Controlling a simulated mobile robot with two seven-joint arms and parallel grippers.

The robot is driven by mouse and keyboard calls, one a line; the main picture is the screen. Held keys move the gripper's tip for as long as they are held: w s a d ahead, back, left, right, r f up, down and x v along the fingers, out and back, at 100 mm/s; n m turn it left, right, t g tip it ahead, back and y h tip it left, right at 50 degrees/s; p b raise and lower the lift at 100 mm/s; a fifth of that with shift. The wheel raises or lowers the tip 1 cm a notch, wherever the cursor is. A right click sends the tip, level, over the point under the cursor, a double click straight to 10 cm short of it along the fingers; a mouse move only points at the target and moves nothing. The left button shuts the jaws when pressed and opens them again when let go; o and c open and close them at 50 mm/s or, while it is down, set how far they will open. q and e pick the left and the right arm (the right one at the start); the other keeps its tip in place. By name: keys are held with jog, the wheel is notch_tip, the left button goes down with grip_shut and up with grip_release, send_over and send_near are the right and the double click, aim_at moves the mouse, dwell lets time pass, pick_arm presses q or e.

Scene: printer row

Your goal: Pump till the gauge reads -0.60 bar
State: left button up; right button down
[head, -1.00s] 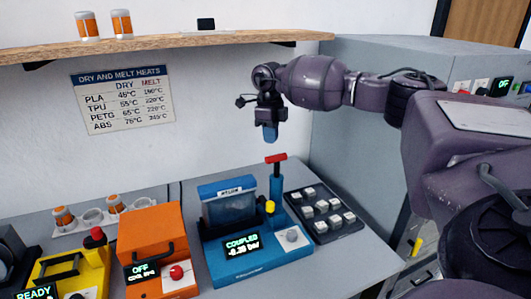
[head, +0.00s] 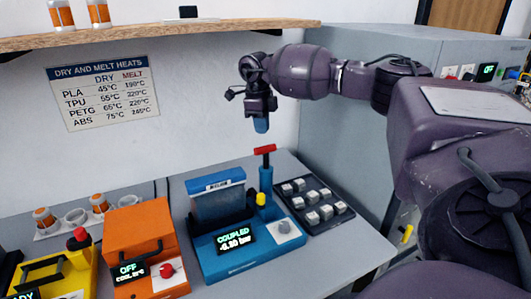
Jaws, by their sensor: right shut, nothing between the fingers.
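The blue vacuum unit (head: 235,262) stands on the bench with a clear-walled chamber (head: 220,205) under a blue lid. Its display (head: 235,240) reads COUPLED and a small negative bar value, blurred, perhaps -0.30. The hand pump (head: 265,182) rises at the unit's right rear, topped by a red T-handle (head: 265,150). A yellow knob (head: 261,198) sits before the pump. My right gripper (head: 261,125) is shut and empty, pointing down just above the red handle with a small gap in the picture. My left gripper is out of view.
A black tray (head: 301,218) of grey cubes is right of the unit. An orange box (head: 138,235) and a yellow device (head: 45,277) stand left. A wooden shelf (head: 170,35) and a heat chart (head: 103,92) are behind; a grey cabinet (head: 345,120) stands right.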

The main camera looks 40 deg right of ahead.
jog(key=b, duration=0.2)
send_over(265, 158)
jog(key=w, duration=0.1)
jog(key=f, duration=0.4)
jog(key=shift+w+d+f, duration=0.1)
jog(key=shift+d+f, duration=0.1)
jog(key=shift+f, duration=0.2)
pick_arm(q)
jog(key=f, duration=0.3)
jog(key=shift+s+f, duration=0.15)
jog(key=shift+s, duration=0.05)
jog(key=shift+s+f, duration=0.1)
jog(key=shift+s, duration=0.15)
pick_arm(e)
jog(key=shift+f, duration=0.1)
